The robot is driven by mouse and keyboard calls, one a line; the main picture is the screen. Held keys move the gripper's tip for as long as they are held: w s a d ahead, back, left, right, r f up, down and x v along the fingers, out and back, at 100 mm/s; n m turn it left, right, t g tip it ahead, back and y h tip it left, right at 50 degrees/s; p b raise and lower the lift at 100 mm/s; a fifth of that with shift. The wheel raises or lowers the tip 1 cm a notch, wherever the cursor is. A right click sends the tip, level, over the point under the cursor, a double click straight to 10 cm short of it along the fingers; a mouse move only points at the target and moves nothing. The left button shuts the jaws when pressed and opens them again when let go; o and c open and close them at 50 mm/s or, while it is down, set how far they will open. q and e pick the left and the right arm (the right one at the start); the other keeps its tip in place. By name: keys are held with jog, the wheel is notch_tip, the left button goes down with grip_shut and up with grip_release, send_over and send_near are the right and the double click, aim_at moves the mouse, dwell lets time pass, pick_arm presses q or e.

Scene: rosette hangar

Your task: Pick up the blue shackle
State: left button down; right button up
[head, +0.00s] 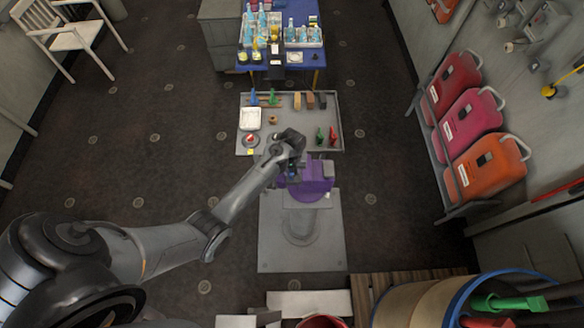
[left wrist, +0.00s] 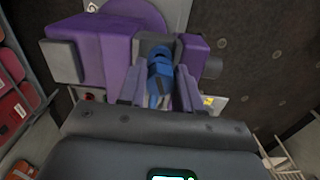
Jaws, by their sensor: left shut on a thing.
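The blue shackle (left wrist: 160,67) shows in the left wrist view between the two fingers of my left gripper (left wrist: 159,92). The gripper is shut on it. The shackle is at the purple vise (left wrist: 112,52), close to its grey jaws; I cannot tell whether the vise still touches it. In the head view my left gripper (head: 291,164) is at the left side of the purple vise (head: 318,180), and its dark wrist hides most of the shackle. My right gripper is not in view.
The vise stands on a grey pedestal (head: 300,226). Behind it is a grey tray table (head: 328,101) with small coloured tools and a white dish. A blue table (head: 313,73) with bottles stands further back. Orange and pink cases (head: 487,166) line the right wall. A barrel (head: 416,303) stands front right.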

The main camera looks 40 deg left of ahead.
pick_arm(q)
jog(key=shift+r+p, duration=0.5)
jog(key=shift+r, duration=3.3)
jog(key=shift+w+a, duration=0.1)
jog(key=shift+w, duration=0.05)
